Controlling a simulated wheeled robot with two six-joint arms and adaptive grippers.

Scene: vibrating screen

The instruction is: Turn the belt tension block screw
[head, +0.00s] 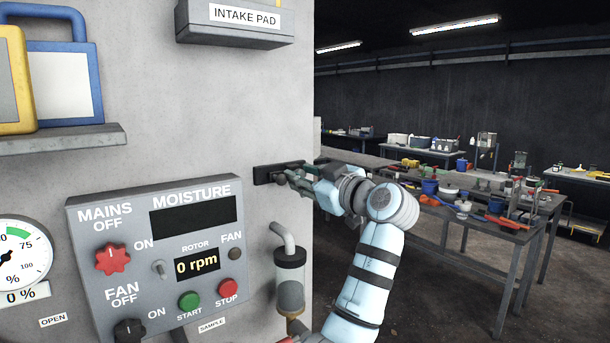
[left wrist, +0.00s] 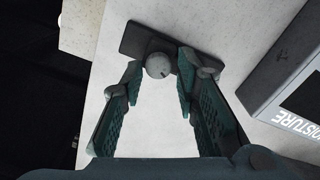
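The belt tension block (head: 262,175) is a dark bar on the pale machine wall, right of the control box in the head view. In the left wrist view the block (left wrist: 132,38) carries a round grey screw head (left wrist: 158,67). My left gripper (head: 287,177) is at the block and hides the screw in the head view. In the left wrist view the left gripper (left wrist: 159,68) is open, with one finger on each side of the screw head. The right finger is very near it; I cannot tell whether it touches. My right gripper is not in view.
The control box (head: 152,262) with knobs and buttons juts out left of the block. A clear cylinder with a pipe (head: 290,280) stands below my gripper. The INTAKE PAD box (head: 236,24) is above. A cluttered workbench (head: 462,196) stands farther back right.

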